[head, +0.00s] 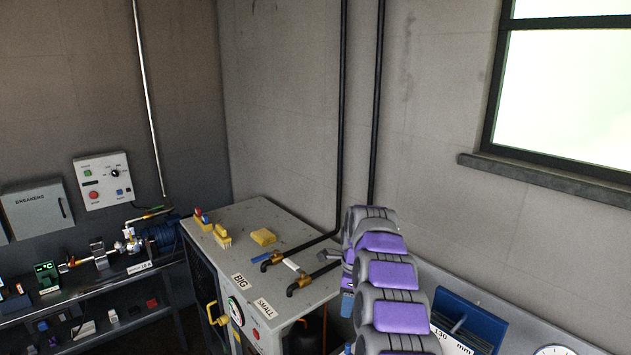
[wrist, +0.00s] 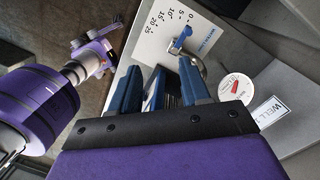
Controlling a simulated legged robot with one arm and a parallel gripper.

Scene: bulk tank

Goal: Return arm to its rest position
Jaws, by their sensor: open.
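My purple and grey arm rises from the lower right of the head view, in front of the wall and beside the bench cabinet. Its end is mostly hidden behind its own links there. In the wrist view my gripper (wrist: 160,85) shows two blue fingers spread apart. No object is seen held by them. A blue slotted thing (wrist: 155,92) shows between the fingers, beyond them; I cannot tell its distance.
The cabinet (head: 240,219) carries a yellow sponge (head: 263,237) and pipes with brass fittings. A blue holder (head: 470,316) stands right of my arm. The wrist view shows a scale plate (wrist: 188,25) with a blue-handled valve (wrist: 181,38) and a round dial (wrist: 236,88).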

